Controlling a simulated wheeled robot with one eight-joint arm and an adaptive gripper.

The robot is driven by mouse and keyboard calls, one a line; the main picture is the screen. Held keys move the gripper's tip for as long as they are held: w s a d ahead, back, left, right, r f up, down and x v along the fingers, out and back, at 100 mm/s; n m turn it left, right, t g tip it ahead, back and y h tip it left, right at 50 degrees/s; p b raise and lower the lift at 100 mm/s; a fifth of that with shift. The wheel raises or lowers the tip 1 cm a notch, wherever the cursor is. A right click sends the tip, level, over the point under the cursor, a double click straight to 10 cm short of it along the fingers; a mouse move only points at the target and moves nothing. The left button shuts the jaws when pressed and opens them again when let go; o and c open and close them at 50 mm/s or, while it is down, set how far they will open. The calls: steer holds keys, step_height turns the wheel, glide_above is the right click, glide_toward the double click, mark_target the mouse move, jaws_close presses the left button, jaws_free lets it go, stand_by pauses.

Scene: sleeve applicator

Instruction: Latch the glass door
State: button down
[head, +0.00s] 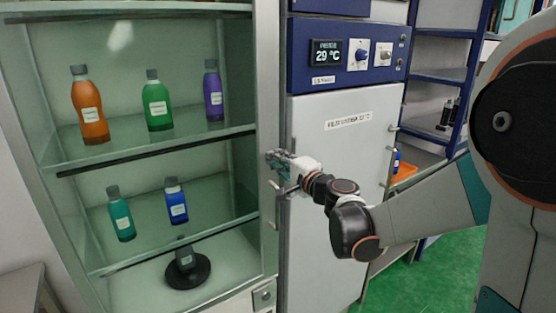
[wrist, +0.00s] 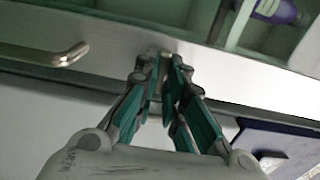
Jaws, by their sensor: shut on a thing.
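The glass door (head: 215,60) fronts the cabinet on the left in the head view, with a pale metal frame (head: 267,110) down its right side. It looks closed or nearly so; I cannot tell if it sits flush. My gripper (head: 277,160) is at this frame, above a bar handle (head: 274,208). In the wrist view, the fingers (wrist: 165,65) are shut on a small metal latch piece (wrist: 163,54) on the frame. The fingertips hide most of the latch, so its position is unclear. The bar handle (wrist: 50,56) is to the left there, clear of the fingers.
Behind the glass, shelves hold several bottles, including an orange one (head: 90,108) and a green one (head: 157,105). A white cabinet (head: 330,190) with a blue control panel (head: 345,55) stands close on the right. Open green floor (head: 435,270) lies further right.

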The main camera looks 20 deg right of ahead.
stand_by(0.5)
steer(key=c, duration=1.7)
jaws_free()
steer(key=shift+s, duration=0.1)
steer(key=v, duration=1.2)
steer(key=shift+a, duration=0.1)
